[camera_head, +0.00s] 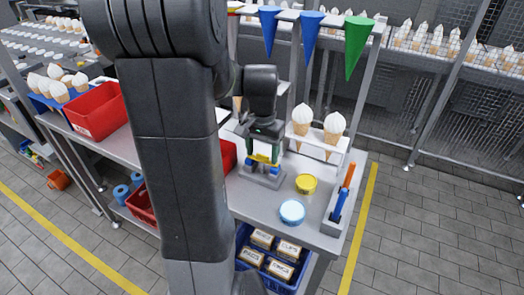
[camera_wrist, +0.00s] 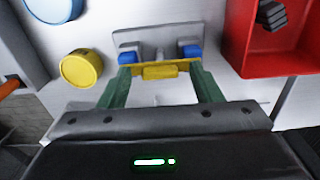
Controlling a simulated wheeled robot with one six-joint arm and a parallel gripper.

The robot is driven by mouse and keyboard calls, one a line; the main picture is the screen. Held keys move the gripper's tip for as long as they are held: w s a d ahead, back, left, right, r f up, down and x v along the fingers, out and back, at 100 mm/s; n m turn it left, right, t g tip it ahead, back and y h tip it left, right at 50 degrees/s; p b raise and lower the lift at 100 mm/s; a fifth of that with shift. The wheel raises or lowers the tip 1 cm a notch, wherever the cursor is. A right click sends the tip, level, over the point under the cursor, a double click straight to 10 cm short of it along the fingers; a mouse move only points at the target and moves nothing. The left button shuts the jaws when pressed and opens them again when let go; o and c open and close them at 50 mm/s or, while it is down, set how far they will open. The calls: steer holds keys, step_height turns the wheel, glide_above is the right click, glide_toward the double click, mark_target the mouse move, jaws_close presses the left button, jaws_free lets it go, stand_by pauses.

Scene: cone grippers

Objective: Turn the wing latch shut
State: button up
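The wing latch (camera_wrist: 160,72) is a yellow bar with a raised middle part, in front of a grey plate with a blue block near each end. In the wrist view it lies between my fingertips. My gripper (camera_wrist: 161,76) has two green fingers spread wide, one at each side of the latch. I see no finger closed on the middle part; whether the tips touch the bar's ends is unclear. In the head view my gripper (camera_head: 264,150) points down over the latch's grey base (camera_head: 262,178), and the arm hides part of the bench.
A yellow round tin (camera_head: 306,184) and a light blue one (camera_head: 292,212) stand right of the latch. A red bin (camera_wrist: 270,60) is beside it in the wrist view. A cone rack (camera_head: 318,145) stands behind. Blue and green cones (camera_head: 310,28) hang above.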

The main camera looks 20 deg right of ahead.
mark_target(262, 155)
step_height(262, 155, up, 14)
steer(key=shift+f, duration=0.15)
stand_by(0.6)
stand_by(0.3)
step_height(262, 155, down, 14)
steer(key=shift+r, duration=0.1)
stand_by(0.5)
